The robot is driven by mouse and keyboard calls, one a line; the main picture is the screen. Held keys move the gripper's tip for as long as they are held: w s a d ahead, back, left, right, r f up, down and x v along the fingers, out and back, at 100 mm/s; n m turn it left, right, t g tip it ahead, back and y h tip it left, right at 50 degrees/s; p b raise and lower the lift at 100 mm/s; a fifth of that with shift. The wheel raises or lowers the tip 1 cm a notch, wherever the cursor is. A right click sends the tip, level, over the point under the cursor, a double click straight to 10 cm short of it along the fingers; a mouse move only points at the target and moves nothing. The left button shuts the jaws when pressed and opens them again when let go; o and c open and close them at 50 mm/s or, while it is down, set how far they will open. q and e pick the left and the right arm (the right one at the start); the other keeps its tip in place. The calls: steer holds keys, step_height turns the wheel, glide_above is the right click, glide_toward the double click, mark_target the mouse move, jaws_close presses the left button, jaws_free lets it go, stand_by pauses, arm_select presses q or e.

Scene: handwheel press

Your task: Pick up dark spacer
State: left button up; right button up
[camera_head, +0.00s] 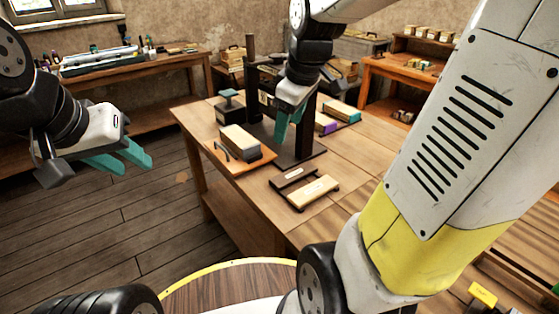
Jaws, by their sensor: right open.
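A long dark piece (292,178), which may be the dark spacer, lies on the workbench just behind a cream-coloured bar (314,190). I cannot tell whether it is a separate spacer or part of a dark holder. My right gripper (290,122) points down above the bench beside the dark press (308,125). Its teal fingers are apart and I see nothing held between them. It is behind and above the dark piece, not touching it. My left gripper (122,160) hangs off the left side of the bench over the floor, teal fingers apart and empty.
Purple and teal-ended blocks (341,111) lie right of the press. My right arm covers the right side.

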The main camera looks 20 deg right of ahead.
steer(key=w+d+f+n+g, duration=0.1)
steer(key=w+d+f+n, duration=0.1)
steer(key=w+f+n, duration=0.35)
steer(key=n+g+h, duration=0.1)
steer(key=n+g, duration=0.2)
steer(key=n, duration=0.5)
glide_toward(294, 173)
steer(key=shift+s+a+f, duration=0.25)
steer(key=shift+a+f, duration=0.1)
steer(key=f, duration=0.7)
steer(key=shift+s+d+f, duration=0.1)
steer(key=shift+d+f, duration=0.25)
steer(key=shift+c, duration=0.4)
steer(key=c, duration=1.1)
steer(key=shift+r, duration=0.2)
